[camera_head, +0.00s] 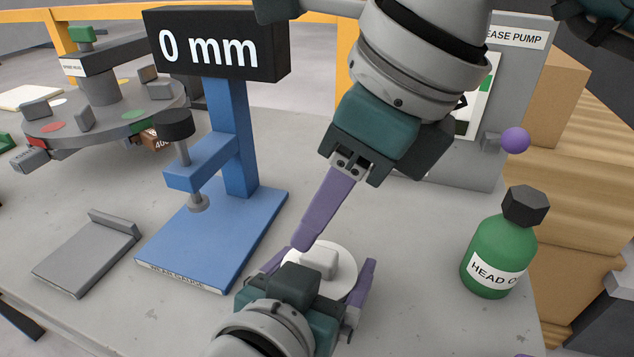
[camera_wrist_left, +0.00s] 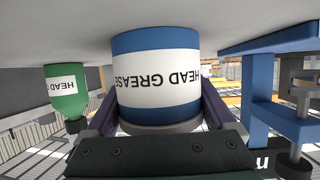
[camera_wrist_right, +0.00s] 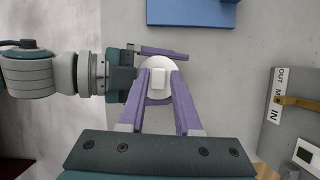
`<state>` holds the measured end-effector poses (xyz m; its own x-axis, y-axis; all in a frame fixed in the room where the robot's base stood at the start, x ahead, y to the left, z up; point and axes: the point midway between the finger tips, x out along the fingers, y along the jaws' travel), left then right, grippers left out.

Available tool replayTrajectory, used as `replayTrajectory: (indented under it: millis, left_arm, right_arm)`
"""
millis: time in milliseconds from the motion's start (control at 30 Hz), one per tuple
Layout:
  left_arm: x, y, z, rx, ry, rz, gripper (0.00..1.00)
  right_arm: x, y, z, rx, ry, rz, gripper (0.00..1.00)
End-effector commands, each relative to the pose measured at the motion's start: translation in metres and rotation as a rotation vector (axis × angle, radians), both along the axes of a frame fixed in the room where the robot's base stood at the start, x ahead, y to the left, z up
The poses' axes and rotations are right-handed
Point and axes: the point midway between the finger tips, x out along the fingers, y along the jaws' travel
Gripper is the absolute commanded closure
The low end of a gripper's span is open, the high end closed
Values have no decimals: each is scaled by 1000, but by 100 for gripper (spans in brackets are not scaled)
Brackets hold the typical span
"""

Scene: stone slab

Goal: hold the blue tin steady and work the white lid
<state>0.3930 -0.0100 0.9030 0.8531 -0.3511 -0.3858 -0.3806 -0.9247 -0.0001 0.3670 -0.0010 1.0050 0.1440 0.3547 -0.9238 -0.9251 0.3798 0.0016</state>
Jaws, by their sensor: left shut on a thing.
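The blue tin (camera_wrist_left: 155,40) with a white "HEAD GREASE" label appears upside down in the left wrist view. My left gripper (camera_wrist_left: 158,105) is shut on it, one purple finger on each side. In the head view this gripper (camera_head: 322,266) hides most of the tin. The white lid (camera_head: 342,265) is on top of the tin and has a raised block-shaped knob. My right gripper (camera_wrist_right: 162,76) is above the lid, open, with its fingertips on either side of the knob. In the head view its purple finger (camera_head: 320,208) comes down beside the knob; contact is unclear.
A blue wear gauge (camera_head: 240,150) reading "0 mm" stands left of the tin. A green bottle (camera_head: 497,250) stands to the right. A grey grease pump panel (camera_head: 475,160) is behind. A grey metal plate (camera_head: 85,258) and a round carousel (camera_head: 100,115) are at the left.

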Motion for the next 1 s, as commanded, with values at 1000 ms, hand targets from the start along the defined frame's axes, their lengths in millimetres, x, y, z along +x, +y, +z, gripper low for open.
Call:
replayTrajectory:
  millis: [1000]
  left_arm:
    - [1, 0, 2, -2, -5, 0, 100]
  right_arm:
    - [-9, -13, 82, -234, 116, -113, 63]
